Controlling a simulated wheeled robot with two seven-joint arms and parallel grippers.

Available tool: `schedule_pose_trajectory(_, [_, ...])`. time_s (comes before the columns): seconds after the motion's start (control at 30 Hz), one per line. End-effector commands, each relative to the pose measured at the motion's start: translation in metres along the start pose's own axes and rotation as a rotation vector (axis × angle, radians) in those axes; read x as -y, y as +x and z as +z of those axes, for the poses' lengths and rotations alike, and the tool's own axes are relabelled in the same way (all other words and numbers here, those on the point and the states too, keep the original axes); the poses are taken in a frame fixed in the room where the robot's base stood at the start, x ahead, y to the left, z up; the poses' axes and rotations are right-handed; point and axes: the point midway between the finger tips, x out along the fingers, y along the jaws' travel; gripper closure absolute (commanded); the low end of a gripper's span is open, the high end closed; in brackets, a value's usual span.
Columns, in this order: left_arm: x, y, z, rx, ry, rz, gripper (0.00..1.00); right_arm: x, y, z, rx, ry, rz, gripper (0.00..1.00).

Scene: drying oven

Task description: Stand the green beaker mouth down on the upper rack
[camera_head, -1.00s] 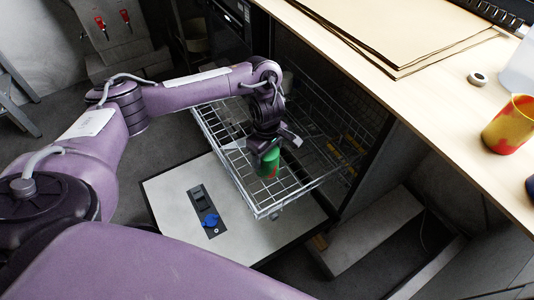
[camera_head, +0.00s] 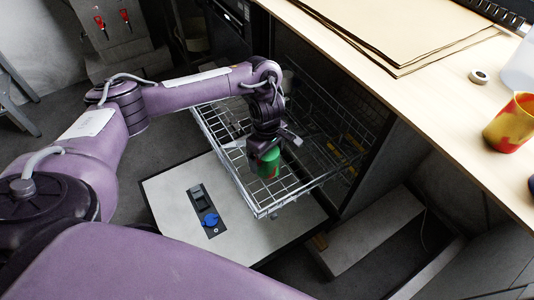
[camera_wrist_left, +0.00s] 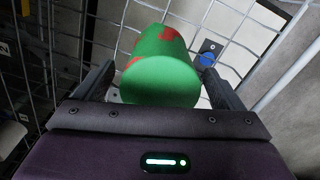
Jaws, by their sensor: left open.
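The green beaker (camera_head: 268,163) with red patches stands on the pulled-out upper wire rack (camera_head: 222,133), its flat closed green end facing up toward my wrist. It also shows in the left wrist view (camera_wrist_left: 160,72), between the two fingers. My left gripper (camera_head: 266,150) is open and sits just above and around the beaker, with gaps between the fingers and its sides in the wrist view (camera_wrist_left: 160,85). The beaker's lower rim is hidden, so I cannot see its contact with the wires. My right gripper is not in view.
The open door (camera_head: 165,198) with a blue knob lies flat below the rack. A wooden worktop (camera_head: 440,105) runs along the right, with cardboard sheets, a tape roll and a red-yellow cup (camera_head: 511,123). The rack's front part around the beaker is clear.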

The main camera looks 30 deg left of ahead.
Motion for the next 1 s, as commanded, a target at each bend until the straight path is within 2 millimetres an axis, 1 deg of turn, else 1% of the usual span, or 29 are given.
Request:
schedule_pose_trajectory(0.13, [0.000,0.000,0.000,0.000,0.000,0.000,0.10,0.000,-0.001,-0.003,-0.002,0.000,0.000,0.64])
schedule_pose_trajectory(0.27, [0.000,0.000,0.000,0.000,0.000,0.000,0.10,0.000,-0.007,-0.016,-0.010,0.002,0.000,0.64])
schedule_pose_trajectory(0.3, [-0.001,-0.012,-0.001,-0.001,0.002,0.004,0.10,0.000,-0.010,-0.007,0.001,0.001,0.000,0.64])
schedule_pose_trajectory(0.4, [-0.002,-0.032,-0.001,-0.002,0.002,0.005,0.10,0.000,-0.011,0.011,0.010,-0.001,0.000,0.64])
schedule_pose_trajectory(0.6, [-0.001,-0.064,-0.001,-0.002,0.001,0.003,0.10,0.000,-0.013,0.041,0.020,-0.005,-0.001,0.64])
schedule_pose_trajectory(0.7, [-0.001,-0.073,0.000,-0.001,0.002,0.002,0.10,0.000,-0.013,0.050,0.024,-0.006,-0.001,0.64])
schedule_pose_trajectory(0.8, [0.000,-0.077,0.000,-0.001,0.000,0.000,0.10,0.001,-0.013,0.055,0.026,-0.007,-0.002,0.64])
schedule_pose_trajectory(1.0, [0.000,-0.078,0.000,0.000,0.000,0.000,0.10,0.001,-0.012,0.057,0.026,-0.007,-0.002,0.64])
